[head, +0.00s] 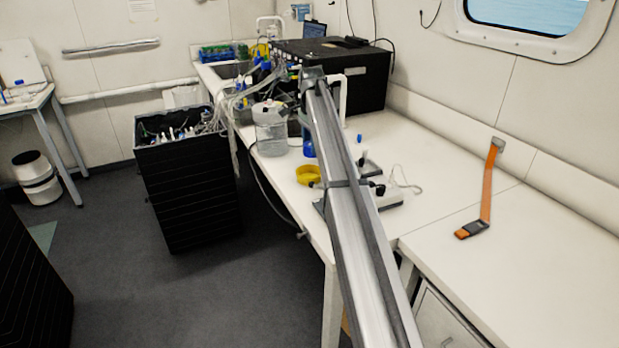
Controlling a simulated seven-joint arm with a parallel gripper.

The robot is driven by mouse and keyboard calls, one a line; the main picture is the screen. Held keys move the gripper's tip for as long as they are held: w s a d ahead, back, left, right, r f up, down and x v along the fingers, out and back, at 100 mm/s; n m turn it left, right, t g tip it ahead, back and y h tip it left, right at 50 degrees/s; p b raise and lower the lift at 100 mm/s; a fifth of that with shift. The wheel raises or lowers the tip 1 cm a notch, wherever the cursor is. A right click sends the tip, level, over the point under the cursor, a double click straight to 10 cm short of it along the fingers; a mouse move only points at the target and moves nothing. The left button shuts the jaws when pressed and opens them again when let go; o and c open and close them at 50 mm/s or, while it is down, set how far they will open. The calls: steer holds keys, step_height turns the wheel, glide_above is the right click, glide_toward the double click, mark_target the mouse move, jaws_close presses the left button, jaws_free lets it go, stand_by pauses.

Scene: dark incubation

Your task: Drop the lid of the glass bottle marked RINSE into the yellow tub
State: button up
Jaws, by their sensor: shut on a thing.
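The yellow tub (304,174) stands on the bench near its front edge, just left of my arm, which hides part of its right side. A clear bottle (270,138) stands on the bench behind and left of the tub. No RINSE marking can be read on it, and I cannot tell whether it has a lid. A blue object (308,146), partly hidden by my arm, stands behind the tub. My arm reaches away over the bench. My gripper cannot be made out beyond the arm's far end, nor can anything held in it.
A large black box (366,80) stands at the back of the bench (445,178). A small white device (389,200) lies right of my arm, and an orange strap (487,190) lies farther right. A black bin (190,190) stands on the floor left of the bench.

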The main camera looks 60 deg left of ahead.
steer(key=shift+f, duration=1.95)
steer(key=o, duration=1.1)
steer(key=shift+c, duration=0.2)
steer(key=shift+r, duration=0.1)
step_height(320, 180, up, 14)
steer(key=shift+f, duration=0.2)
